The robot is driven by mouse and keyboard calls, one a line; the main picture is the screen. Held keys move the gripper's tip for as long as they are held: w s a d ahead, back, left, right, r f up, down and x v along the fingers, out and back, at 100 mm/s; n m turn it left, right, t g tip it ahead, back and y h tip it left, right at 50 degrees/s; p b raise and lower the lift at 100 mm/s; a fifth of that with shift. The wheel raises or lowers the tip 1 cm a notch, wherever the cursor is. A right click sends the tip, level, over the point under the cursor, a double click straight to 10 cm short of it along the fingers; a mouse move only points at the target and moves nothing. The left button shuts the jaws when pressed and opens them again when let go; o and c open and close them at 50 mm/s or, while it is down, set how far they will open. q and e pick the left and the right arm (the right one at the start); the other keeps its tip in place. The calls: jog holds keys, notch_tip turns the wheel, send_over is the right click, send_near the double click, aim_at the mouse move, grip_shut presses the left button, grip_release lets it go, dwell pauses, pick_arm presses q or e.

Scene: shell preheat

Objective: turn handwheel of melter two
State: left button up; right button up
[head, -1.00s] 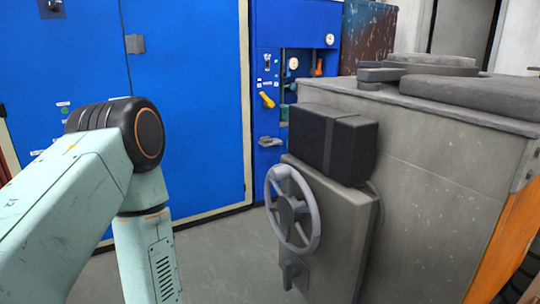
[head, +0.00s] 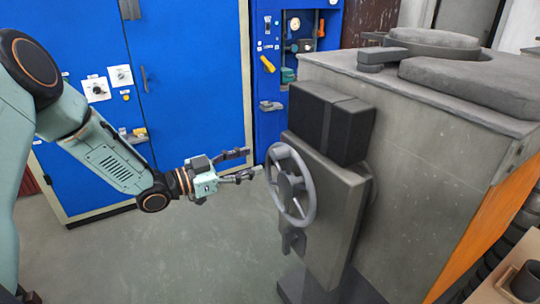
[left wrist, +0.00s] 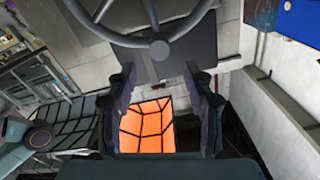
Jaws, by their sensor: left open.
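The grey spoked handwheel (head: 291,186) is on the side of the grey melter (head: 420,150), below a black box (head: 328,124). My left gripper (head: 252,164) is open and empty, just left of the wheel in the head view, its fingers pointing at the rim. I cannot tell whether a finger touches the rim. In the left wrist view the handwheel (left wrist: 160,46) spans the top of the picture, beyond the two spread fingers (left wrist: 162,88). Nothing shows between the fingers except background. My right gripper is not in view.
Blue cabinets (head: 190,80) with switches and handles stand behind my left arm. The grey floor (head: 170,255) is clear left of the melter. A wooden surface with a dark cup (head: 525,282) is at the lower right. An orange panel (head: 475,245) covers the melter's right side.

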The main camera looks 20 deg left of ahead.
aim_at(273, 154)
pick_arm(q)
jog(key=b+x, duration=0.1)
jog(key=x, duration=0.4)
jog(key=shift+w+d+f, duration=0.1)
jog(key=shift+w+d, duration=0.1)
jog(key=shift+w, duration=0.05)
jog(key=shift+w+d, duration=0.35)
jog(key=shift+w, duration=0.05)
grip_shut()
dwell(0.4)
